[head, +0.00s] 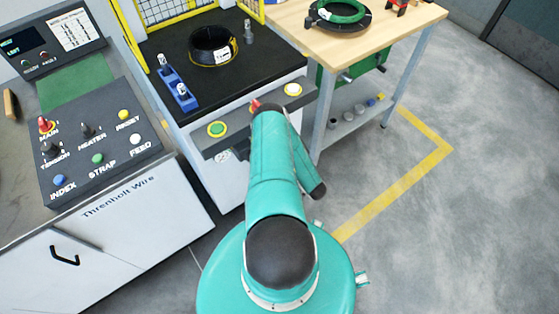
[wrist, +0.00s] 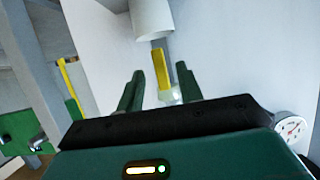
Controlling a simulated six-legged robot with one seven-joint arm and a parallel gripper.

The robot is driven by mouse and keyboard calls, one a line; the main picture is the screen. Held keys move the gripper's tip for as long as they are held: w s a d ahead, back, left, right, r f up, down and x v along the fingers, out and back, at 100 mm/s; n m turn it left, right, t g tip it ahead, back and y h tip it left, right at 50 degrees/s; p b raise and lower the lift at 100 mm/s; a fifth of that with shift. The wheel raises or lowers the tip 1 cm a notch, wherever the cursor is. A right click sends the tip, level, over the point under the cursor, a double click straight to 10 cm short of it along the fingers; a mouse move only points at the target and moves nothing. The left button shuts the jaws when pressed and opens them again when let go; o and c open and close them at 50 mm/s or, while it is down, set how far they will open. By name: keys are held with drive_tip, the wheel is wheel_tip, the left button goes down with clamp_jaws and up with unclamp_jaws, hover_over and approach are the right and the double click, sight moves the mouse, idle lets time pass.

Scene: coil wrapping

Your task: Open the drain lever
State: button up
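In the wrist view a yellow lever (wrist: 159,66) stands below a white cylindrical fitting (wrist: 151,18) on a pale panel. I take it to be the drain lever. In the head view my arm reaches to the front of the black-topped machine (head: 277,69); my gripper and the lever are hidden there.
A round gauge (wrist: 291,128) sits close to the right of my gripper. A wooden table (head: 408,22) with a green unit below stands right of the machine. A control panel (head: 95,140) stands left. The grey floor at right is open.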

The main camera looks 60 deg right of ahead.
drive_tip(key=v, duration=0.7)
drive_tip(key=shift+s, duration=0.15)
drive_tip(key=shift+a, duration=0.1)
